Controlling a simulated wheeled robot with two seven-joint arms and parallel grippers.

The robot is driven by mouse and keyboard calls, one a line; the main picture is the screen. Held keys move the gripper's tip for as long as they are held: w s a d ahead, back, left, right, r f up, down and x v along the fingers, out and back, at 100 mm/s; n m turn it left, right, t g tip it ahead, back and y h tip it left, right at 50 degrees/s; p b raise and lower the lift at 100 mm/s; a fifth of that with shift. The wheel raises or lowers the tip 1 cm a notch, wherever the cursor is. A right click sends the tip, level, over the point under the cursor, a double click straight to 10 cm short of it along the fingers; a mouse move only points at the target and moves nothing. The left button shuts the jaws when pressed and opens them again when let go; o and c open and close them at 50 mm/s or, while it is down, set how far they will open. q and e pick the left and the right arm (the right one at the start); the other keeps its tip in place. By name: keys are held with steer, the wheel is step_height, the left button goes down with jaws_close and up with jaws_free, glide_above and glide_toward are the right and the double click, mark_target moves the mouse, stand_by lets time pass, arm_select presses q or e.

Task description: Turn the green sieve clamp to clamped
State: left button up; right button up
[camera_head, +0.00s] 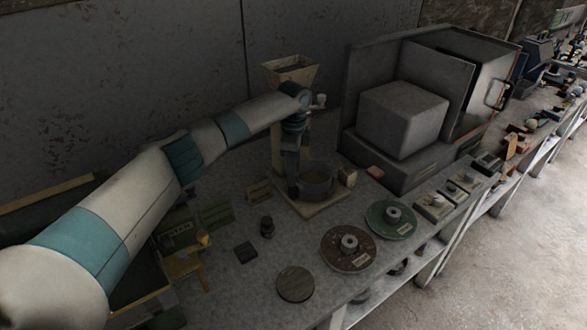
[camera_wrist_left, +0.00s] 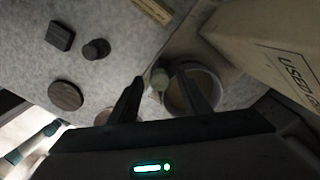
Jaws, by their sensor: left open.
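A green round disc (camera_head: 391,219) with a grey centre knob and a small label lies on the bench, right of the sieve pot; I take it as the green sieve clamp, but its setting is too small to read. The grey round pot (camera_head: 317,181) stands on a pale base below a hopper. My left gripper (camera_head: 293,187) points down at the pot's left side, away from the green disc. In the left wrist view its fingers (camera_wrist_left: 163,98) are apart, with a pale greenish knob (camera_wrist_left: 159,78) and the pot between and beyond them. My right gripper is not in view.
A brown disc with a knob (camera_head: 347,248) lies beside the green one. A plain dark disc (camera_head: 295,283), a black block (camera_head: 246,251) and a small dark knob (camera_head: 267,227) lie nearer. A large grey box housing (camera_head: 403,116) stands at the back. The hopper (camera_head: 289,70) rises behind my left arm.

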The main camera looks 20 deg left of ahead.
arm_select(q)
steer(key=shift+c, duration=0.5)
steer(key=c, duration=0.9)
steer(key=shift+c, duration=0.2)
